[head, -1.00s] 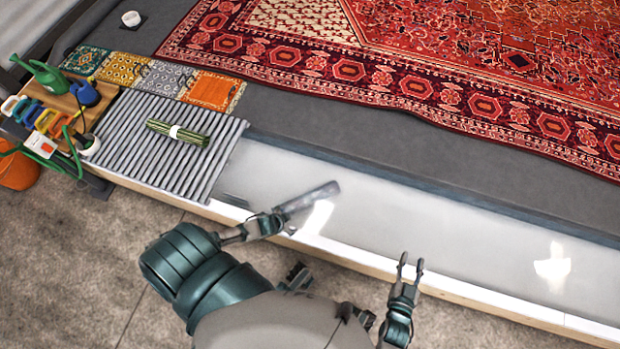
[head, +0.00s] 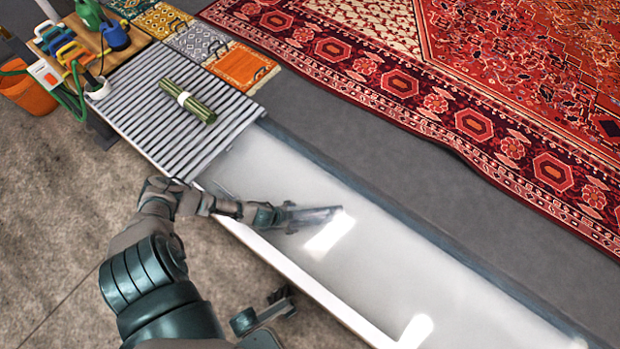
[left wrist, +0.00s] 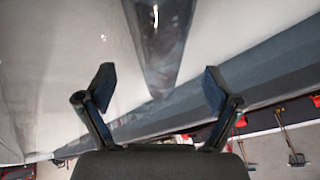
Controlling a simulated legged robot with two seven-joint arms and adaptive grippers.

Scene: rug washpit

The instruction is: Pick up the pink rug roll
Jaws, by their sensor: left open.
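No pink rug roll shows in either view now. A green roll (head: 188,101) with a white band lies on the grey slatted rack (head: 150,125). My left gripper (head: 291,218) is over the pale, shiny wash pit (head: 350,245), to the right of and below the rack in the head view. In the left wrist view its two fingers (left wrist: 158,87) stand wide apart with nothing between the tips. A dark, tapering shape (left wrist: 160,40) lies beyond them; I cannot tell whether it is an object or a reflection.
A patterned red rug (head: 430,80) lies beyond the pit on a dark grey floor. Small mats (head: 243,66) lie behind the rack. A wooden stand (head: 80,45) with brushes and a green watering can is at the upper left, near an orange bucket (head: 30,92).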

